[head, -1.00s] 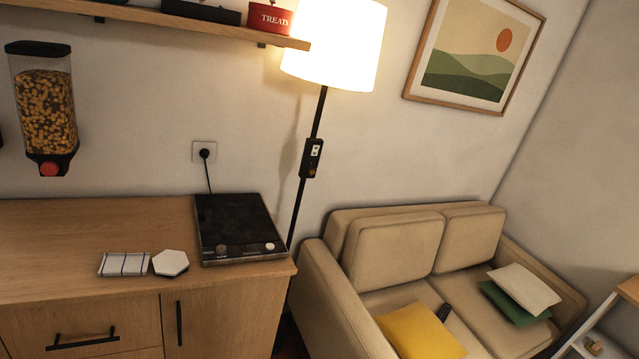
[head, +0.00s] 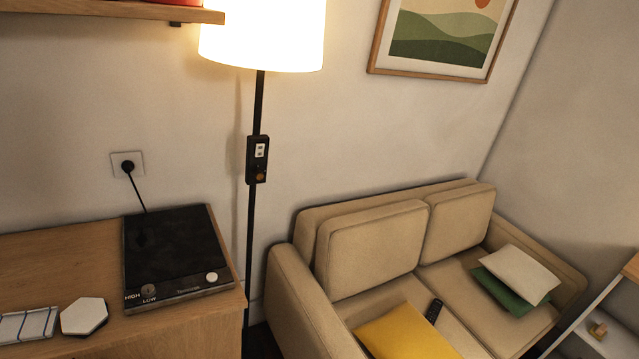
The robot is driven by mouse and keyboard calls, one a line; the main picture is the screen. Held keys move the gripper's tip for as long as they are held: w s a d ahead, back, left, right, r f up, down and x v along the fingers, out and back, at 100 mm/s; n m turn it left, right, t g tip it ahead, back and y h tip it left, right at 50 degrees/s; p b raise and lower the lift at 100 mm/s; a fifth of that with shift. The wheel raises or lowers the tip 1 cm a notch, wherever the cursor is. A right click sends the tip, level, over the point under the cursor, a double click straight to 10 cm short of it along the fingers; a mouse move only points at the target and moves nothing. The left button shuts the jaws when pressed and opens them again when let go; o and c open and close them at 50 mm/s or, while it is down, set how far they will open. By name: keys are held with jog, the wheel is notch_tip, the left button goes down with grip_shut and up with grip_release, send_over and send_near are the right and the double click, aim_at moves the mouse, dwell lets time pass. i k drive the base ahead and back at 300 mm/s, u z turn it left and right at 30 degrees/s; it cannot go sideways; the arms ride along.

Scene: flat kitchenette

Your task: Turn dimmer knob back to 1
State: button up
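A floor lamp with a lit white shade (head: 262,35) stands between the counter and the sofa. A black control box (head: 250,160) is fixed on its pole. The box has a white switch plate (head: 260,150) on its upper part and a small orange-brown dimmer knob (head: 261,176) below it. The knob's marks and setting are too small to read. My gripper is not in view.
A black hotplate (head: 175,250) with a knob marked HIGH and LOW sits on the wooden counter (head: 60,255), plugged into a wall socket (head: 127,165). A shelf (head: 110,13) juts out at upper left. A beige sofa (head: 285,290) stands right of the pole.

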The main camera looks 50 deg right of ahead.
aim_at(258, 174)
jog(key=z, duration=0.15)
jog(key=i, duration=1)
jog(key=u, duration=0.1)
